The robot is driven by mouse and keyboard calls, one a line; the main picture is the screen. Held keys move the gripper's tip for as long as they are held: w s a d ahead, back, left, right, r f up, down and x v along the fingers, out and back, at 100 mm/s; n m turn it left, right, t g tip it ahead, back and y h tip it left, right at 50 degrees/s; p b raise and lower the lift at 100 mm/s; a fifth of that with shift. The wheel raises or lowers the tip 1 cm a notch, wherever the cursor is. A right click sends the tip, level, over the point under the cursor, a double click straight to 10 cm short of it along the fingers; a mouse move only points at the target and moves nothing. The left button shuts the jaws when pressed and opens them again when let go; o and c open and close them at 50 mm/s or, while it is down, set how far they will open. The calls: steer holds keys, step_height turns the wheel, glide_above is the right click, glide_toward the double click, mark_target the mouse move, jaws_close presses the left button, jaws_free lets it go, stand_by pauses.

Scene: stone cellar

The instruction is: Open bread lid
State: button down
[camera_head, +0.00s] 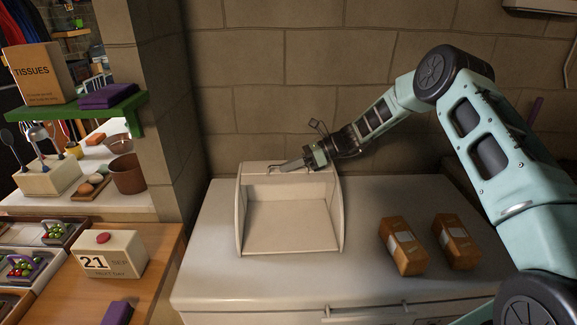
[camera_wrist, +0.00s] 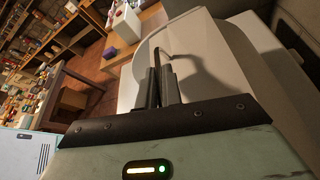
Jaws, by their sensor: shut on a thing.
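The bread box (camera_head: 291,228) is a cream bin on the white counter, with its front open and its empty inside showing. Its lid (camera_head: 262,169) is up at the top of the box; it also shows in the wrist view (camera_wrist: 203,50). My gripper (camera_head: 290,166) is at the top of the box, reaching in from the right. In the wrist view my gripper (camera_wrist: 159,78) has its fingers close together on the thin dark lid handle (camera_wrist: 168,50). Part of the handle is hidden between the fingers.
Two wrapped bread loaves (camera_head: 403,246) (camera_head: 456,241) lie on the white counter (camera_head: 365,200) to the right of the box. A stone wall (camera_head: 270,80) stands behind. A wooden table with a calendar block (camera_head: 113,254) is at the left. The counter before the box is clear.

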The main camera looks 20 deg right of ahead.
stand_by(0.3)
steer(key=c, duration=1.6)
jaws_free()
steer(key=shift+o, duration=0.2)
steer(key=shift+d, duration=0.1)
steer(key=b+v, duration=0.4)
steer(key=v, duration=1.3)
steer(key=shift+b, duration=0.4)
steer(key=shift+d, duration=0.15)
